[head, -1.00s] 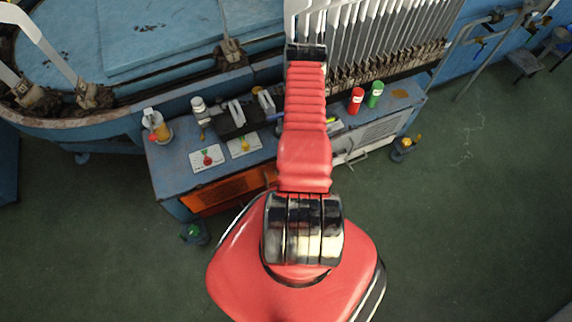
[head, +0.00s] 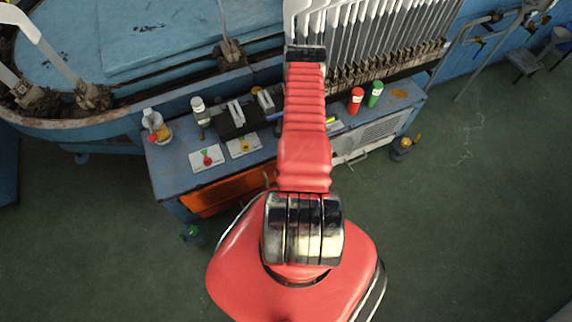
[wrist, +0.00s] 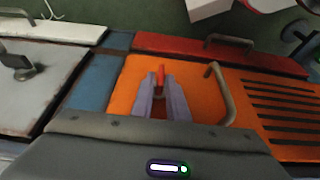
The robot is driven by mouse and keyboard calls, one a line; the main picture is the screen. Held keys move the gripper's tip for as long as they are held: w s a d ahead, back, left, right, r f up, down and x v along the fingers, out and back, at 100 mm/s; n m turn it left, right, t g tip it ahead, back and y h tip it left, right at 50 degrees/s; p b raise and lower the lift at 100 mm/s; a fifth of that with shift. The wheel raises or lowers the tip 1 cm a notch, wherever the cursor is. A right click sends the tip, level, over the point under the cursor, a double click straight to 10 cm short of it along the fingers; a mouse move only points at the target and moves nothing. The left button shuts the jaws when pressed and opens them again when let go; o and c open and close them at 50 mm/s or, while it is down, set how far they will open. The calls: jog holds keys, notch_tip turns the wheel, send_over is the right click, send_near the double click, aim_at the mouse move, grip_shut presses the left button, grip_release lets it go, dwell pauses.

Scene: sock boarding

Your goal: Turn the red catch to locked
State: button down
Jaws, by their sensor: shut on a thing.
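In the wrist view, the red catch (wrist: 161,73) is a small upright red piece at the fingertips, in front of the orange panel. My gripper (wrist: 159,88) has its two grey-purple fingers closed in on the catch, whose red end shows beyond the tips. The fingers cover the rest of the catch, and I cannot tell whether it stands at locked. The orange panel (wrist: 205,101) also shows on the front of the blue bench in the head view (head: 225,190). My gripper and the catch are hidden behind my arm in the head view.
A curved handle (wrist: 222,92) stands out from the orange panel just right of my fingers, with dark slots beyond. A red panel (wrist: 190,48) with a handle adjoins it. Bottles, white cards and red and green cylinders (head: 356,100) stand on the blue bench (head: 180,152).

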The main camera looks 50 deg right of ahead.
jog(key=shift+w+d+t+y, duration=0.15)
jog(key=shift+t+y, duration=0.25)
jog(key=shift+y, duration=0.5)
jog(key=m+t+y, duration=0.1)
jog(key=t+y, duration=0.1)
jog(key=d+m+t+y, duration=0.1)
jog(key=t+y, duration=0.1)
jog(key=y, duration=0.1)
jog(key=s+f+t+y, duration=0.1)
jog(key=t+y, duration=0.1)
jog(key=y, duration=0.1)
jog(key=shift+d+m, duration=0.2)
jog(key=shift+m, duration=0.2)
dwell(0.9)
jog(key=shift+d+t, duration=0.1)
jog(key=shift+t, duration=0.3)
